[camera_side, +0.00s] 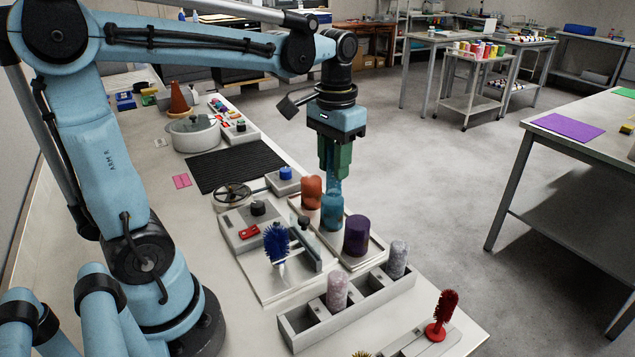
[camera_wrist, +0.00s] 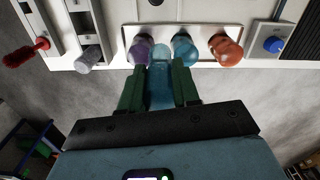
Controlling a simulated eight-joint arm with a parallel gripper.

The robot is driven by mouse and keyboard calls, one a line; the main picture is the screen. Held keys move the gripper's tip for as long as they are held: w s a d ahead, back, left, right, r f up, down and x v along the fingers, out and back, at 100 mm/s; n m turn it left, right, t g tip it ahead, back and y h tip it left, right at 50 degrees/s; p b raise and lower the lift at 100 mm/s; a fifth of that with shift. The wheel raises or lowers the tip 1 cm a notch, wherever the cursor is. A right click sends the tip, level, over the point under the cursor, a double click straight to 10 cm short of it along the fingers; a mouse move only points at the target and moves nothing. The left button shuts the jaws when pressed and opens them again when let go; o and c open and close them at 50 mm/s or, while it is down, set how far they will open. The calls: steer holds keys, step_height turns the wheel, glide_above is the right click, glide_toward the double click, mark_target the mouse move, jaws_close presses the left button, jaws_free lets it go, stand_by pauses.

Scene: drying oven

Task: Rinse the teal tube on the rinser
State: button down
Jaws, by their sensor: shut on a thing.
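My gripper (camera_side: 335,172) points down above the tray with its green fingers shut on a clear teal tube (camera_side: 334,186). In the wrist view the teal tube (camera_wrist: 160,92) sits between the two fingers, its far end extending toward the tray. Below it in the side view a teal glass (camera_side: 331,212) stands on the tray (camera_side: 352,262); the wrist view shows a blue-teal one (camera_wrist: 184,52) beside the held tube. Whether the held tube touches it cannot be told. An orange glass (camera_side: 311,190) and a purple one (camera_side: 356,238) stand on either side. I cannot tell which item is the rinser.
A blue-button box (camera_side: 284,178) is behind the orange glass. A blue brush (camera_side: 277,240) stands to the left. A grey rack (camera_side: 320,322) with two pale tubes and a red brush (camera_side: 441,312) are in front. The bench edge runs close to the tray's right.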

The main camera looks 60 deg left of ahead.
steer(key=shift+s+a+f+n, duration=1.5)
steer(key=shift+s+a, duration=0.7)
steer(key=shift+a, duration=2.05)
steer(key=shift+s+a+f+n, duration=1.1)
steer(key=shift+s+a+n, duration=0.9)
steer(key=shift+a, duration=2.25)
steer(key=shift+s+a+f+n, duration=1.4)
steer(key=shift+s+a, duration=0.95)
steer(key=shift+a, duration=1.9)
steer(key=shift+f, duration=0.1)
steer(key=shift+f, duration=0.8)
steer(key=shift+f, duration=0.85)
steer(key=shift+r, duration=1.95)
